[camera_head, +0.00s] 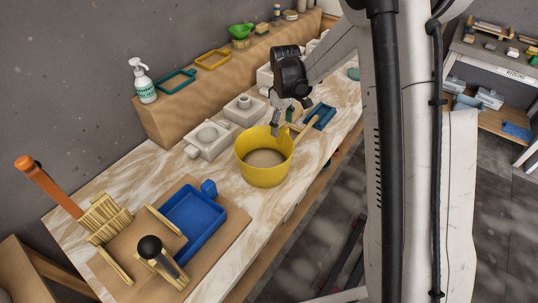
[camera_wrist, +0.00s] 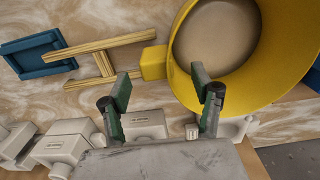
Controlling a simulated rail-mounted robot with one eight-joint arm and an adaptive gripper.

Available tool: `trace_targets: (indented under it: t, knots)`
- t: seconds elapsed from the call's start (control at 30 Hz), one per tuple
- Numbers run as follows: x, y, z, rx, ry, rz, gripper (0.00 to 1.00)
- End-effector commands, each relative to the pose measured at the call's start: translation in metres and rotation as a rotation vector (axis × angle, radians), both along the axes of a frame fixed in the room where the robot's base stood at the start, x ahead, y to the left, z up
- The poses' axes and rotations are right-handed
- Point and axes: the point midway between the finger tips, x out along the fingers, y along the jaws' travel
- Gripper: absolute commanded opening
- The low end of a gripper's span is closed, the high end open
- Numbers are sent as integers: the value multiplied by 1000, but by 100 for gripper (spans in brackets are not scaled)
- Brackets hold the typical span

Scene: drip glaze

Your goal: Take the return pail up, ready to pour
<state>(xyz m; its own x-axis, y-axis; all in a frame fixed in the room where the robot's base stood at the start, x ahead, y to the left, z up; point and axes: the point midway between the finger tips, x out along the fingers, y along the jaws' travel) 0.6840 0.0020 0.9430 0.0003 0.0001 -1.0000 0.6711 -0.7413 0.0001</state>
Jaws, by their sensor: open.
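The return pail is most likely the yellow round tub (camera_head: 249,163) standing on the bench in the head view, with a flat tan fill inside. In the wrist view the pail (camera_wrist: 283,75) fills the upper right, and its blocky yellow handle (camera_wrist: 154,63) sticks out to the left. My gripper (camera_head: 291,118) is above the pail's far side in the head view. In the wrist view its green fingers (camera_wrist: 160,88) are apart, with the handle showing beyond and between their tips. I see nothing held. Contact with the handle cannot be told.
Pale plaster molds (camera_head: 212,138) stand left of the pail. A wooden H-shaped piece (camera_wrist: 105,62) lies beside the handle, near a blue tray (camera_wrist: 30,55). A larger blue tray (camera_head: 192,222) sits at the near end. A raised wooden shelf (camera_head: 215,92) runs along the wall.

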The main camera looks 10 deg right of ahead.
Motion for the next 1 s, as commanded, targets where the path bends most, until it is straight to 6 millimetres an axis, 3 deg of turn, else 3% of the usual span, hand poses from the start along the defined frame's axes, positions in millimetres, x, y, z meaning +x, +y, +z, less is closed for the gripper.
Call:
trace_targets:
  t: [0.4, 0.7, 1.0]
  knots:
    - [2, -3, -46, 0, 0, 0, 61]
    - [2, -2, -49, 0, 0, 0, 61]
    - [2, -3, -49, 0, 0, 0, 21]
